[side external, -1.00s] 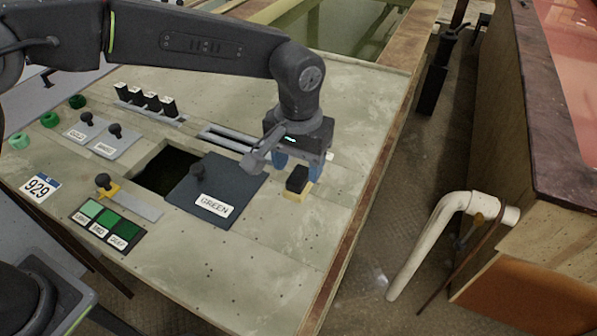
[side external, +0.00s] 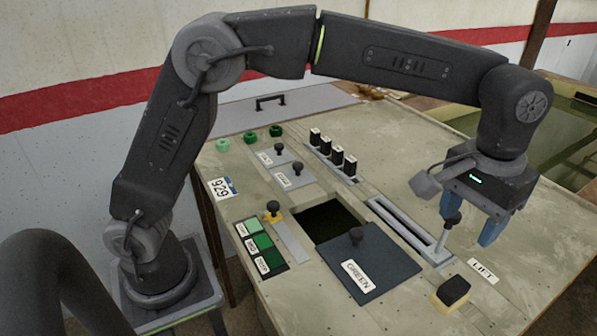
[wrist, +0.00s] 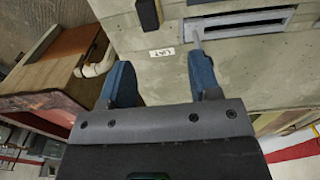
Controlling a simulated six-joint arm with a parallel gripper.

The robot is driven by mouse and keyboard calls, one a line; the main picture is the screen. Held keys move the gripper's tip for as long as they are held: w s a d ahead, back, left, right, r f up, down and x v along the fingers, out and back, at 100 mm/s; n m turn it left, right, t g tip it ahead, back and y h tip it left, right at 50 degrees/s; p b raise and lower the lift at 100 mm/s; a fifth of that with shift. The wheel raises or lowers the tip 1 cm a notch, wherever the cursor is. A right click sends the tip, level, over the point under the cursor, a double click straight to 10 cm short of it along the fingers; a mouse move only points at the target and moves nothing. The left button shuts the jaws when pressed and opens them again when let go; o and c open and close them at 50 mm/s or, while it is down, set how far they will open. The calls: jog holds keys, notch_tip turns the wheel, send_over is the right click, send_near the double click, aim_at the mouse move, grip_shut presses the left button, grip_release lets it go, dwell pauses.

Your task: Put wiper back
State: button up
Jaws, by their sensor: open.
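No part is labelled as a wiper, so I cannot tell for sure which one it is. A black-knobbed handle (side external: 452,219) on a slim grey stem stands at the near right end of a slotted metal rail (side external: 402,222). A black block on a yellow base (side external: 453,291) sits upright on the panel beyond that end. My gripper (side external: 465,226) has its blue fingers apart above the panel, around or beside the handle; I cannot tell which. In the wrist view my gripper (wrist: 162,85) is open, with nothing visible between the fingers, and the rail (wrist: 240,25) lies ahead.
A LIFT label (side external: 484,271) lies right of the rail end. A dark plate marked GREEN (side external: 375,262) partly borders a dark square opening (side external: 325,220).

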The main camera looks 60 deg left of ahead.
jog(key=s+a+r+t, duration=0.2)
jog(key=s+a, duration=0.4)
jog(key=a, duration=0.3)
jog(key=s+a+r+t, duration=0.2)
jog(key=s+a+r, duration=0.1)
jog(key=s+a, duration=0.55)
jog(key=s+a+f+t, duration=0.1)
jog(key=s+a+f, duration=0.4)
jog(key=s+a, duration=0.1)
jog(key=shift+w, duration=0.1)
